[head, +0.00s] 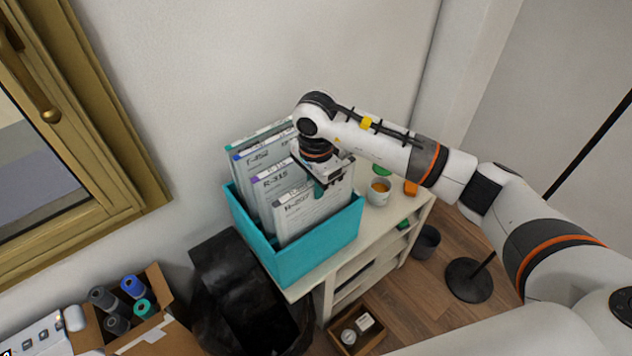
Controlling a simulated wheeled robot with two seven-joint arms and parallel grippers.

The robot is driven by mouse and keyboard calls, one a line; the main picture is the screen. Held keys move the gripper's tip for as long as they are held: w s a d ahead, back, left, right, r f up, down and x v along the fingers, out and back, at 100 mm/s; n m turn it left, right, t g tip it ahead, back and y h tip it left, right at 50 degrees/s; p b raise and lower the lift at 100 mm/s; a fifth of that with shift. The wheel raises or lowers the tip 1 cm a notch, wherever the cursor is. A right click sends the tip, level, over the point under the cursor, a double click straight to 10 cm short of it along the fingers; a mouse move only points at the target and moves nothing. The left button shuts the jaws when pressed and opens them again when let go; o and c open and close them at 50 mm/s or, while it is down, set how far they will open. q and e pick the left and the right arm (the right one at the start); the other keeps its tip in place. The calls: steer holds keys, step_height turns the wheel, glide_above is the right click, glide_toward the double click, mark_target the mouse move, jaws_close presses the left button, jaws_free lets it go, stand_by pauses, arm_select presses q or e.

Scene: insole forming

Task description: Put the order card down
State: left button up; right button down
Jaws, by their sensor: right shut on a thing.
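A teal box (318,250) on top of the shelf holds several upright order cards. The labels read roughly T-452 on a rear card (262,160), R-315 on a middle card (268,184) and an N- or H-207 on the front card (300,218). My right gripper (320,190) points down at the top edge of the front card, at its right part, and is shut on it. The card stands upright with its lower part hidden behind the box's front wall. The fingertips are small and partly covered. My left gripper is not in view.
A cup with orange-brown contents (379,191) and an orange item (411,187) stand right of the box on the shelf (312,285). A black bin (235,290), a cardboard box of spools (140,320) and a window frame (120,150) lie left. A floor lamp base (468,280) stands right.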

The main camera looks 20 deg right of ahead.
steer(key=shift+f, duration=0.1)
steer(key=c, duration=1.4)
jaws_free()
steer(key=shift+c, duration=0.2)
step_height(320, 180, up, 11)
steer(key=b, duration=0.4)
steer(key=shift+r, duration=0.2)
steer(key=shift+r+b, duration=0.3)
steer(key=shift+r, duration=0.15)
